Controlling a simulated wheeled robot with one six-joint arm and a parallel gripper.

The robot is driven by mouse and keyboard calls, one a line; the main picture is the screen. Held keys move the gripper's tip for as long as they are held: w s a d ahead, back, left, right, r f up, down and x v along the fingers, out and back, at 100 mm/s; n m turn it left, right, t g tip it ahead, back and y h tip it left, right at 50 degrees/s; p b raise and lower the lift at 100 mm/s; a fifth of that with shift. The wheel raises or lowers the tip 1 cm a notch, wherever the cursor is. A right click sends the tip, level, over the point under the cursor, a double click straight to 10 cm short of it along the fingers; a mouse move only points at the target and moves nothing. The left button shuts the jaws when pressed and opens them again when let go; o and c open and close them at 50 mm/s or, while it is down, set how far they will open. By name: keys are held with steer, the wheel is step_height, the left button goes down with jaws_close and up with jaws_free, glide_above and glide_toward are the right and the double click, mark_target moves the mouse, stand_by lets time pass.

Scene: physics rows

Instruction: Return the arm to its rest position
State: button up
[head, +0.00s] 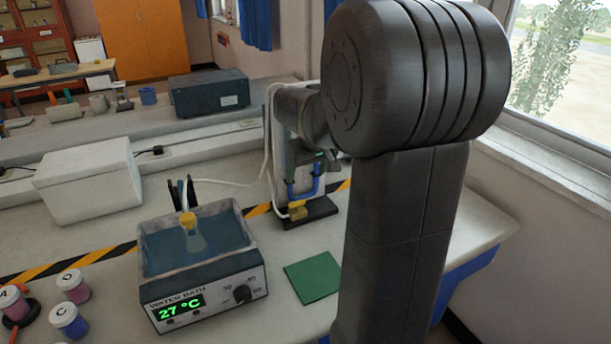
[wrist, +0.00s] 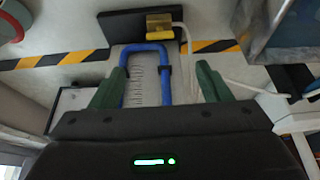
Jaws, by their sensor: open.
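My arm fills the right middle of the head view, with its upright link and large round joint in front of the bench. My gripper (wrist: 157,82) shows in the wrist view with its two green fingers wide apart and nothing held between them. Beyond the fingers is a stand with a blue tube (wrist: 150,47) and a brass-coloured block (wrist: 159,27). In the head view the blue tube (head: 303,191) and brass block (head: 297,211) stand just left of my arm.
A water bath (head: 205,300) reading 27 °C holds a yellow-capped flask (head: 193,238). Lidded jars (head: 70,321) stand at the front left. A white box (head: 88,180) is behind. A green mat (head: 313,277) lies bare beside my arm. A window is at the right.

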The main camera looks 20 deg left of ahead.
mark_target(297, 203)
steer(key=shift+f, duration=0.15)
steer(key=x, duration=1.3)
steer(key=shift+w+a+f, duration=0.15)
steer(key=shift+a+f, duration=0.05)
steer(key=shift+f, duration=0.1)
steer(key=shift+m+t+b, duration=0.3)
steer(key=shift+m, duration=0.4)
steer(key=shift+a+m+t+h+b, duration=0.15)
steer(key=shift+m+h+b, duration=0.35)
steer(key=shift+m, duration=0.55)
steer(key=shift+a+m+t+h+b, duration=0.1)
steer(key=shift+m+t+h+b, duration=0.2)
steer(key=shift+m+b, duration=0.6)
steer(key=s+d+r+m+g+p, duration=0.1)
steer(key=s+d+r+m+p, duration=0.1)
steer(key=r, duration=0.9)
steer(key=shift+s+d, duration=0.75)
steer(key=shift+s, duration=0.25)
